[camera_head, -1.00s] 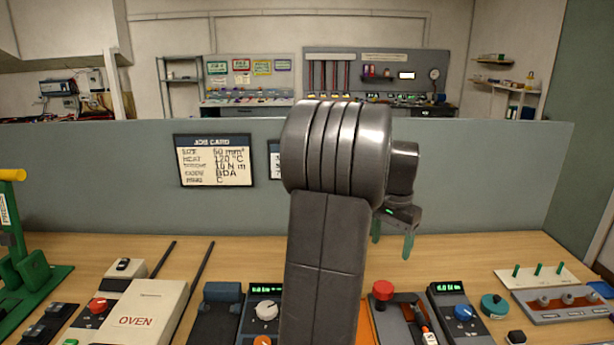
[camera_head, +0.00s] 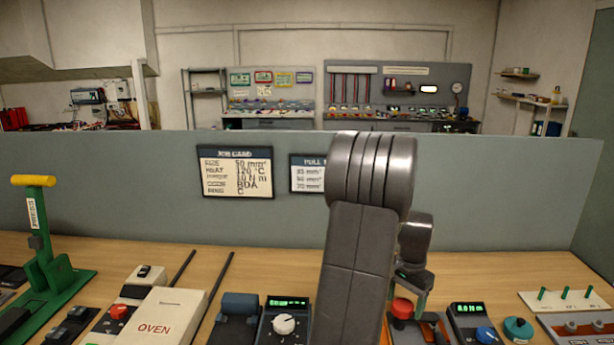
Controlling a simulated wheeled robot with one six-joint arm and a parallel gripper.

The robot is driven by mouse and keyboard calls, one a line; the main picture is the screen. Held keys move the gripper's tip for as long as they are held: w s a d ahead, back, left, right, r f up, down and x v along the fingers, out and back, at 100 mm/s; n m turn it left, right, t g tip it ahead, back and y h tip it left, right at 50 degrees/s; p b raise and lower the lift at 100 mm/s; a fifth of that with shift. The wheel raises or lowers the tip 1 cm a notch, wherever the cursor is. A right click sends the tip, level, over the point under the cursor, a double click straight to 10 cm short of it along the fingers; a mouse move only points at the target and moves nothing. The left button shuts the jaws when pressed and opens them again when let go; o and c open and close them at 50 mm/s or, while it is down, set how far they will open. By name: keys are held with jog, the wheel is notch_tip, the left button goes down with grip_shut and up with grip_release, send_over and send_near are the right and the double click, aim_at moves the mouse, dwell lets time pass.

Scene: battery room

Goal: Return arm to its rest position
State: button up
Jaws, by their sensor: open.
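My arm rises from the bottom of the head view, right of centre, with its grey elbow in front of the panel. My gripper (camera_head: 411,298) hangs behind the arm, on its right side, low near the device with the red knob (camera_head: 402,308). Its green-tipped fingers are partly hidden by my arm. The fingers look apart, and I see nothing held between them. Whether the fingertips touch the device below cannot be told.
The bench (camera_head: 300,262) holds an oven (camera_head: 155,328), a green press (camera_head: 45,255), a dial box (camera_head: 284,324), a meter with a blue knob (camera_head: 474,322) and a pegged board (camera_head: 557,300). A grey panel (camera_head: 480,190) with a job card (camera_head: 236,172) stands behind. Bare wood lies before the panel.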

jog(key=shift+r, duration=0.1)
notch_tip(320, 180, up, 13)
notch_tip(320, 180, down, 14)
jog(key=shift+r, duration=0.25)
jog(key=shift+r+n, duration=0.1)
jog(key=shift+n, duration=0.4)
jog(key=n, duration=0.3)
jog(key=shift+n, duration=0.4)
jog(key=n, duration=0.4)
jog(key=shift+a+n, duration=0.1)
jog(key=shift+n, duration=0.3)
jog(key=n, duration=0.4)
jog(key=shift+n+b, duration=0.3)
jog(key=shift+b, duration=0.05)
jog(key=shift+a+n, duration=0.1)
jog(key=shift+n, duration=2.1)
jog(key=shift+r, duration=0.1)
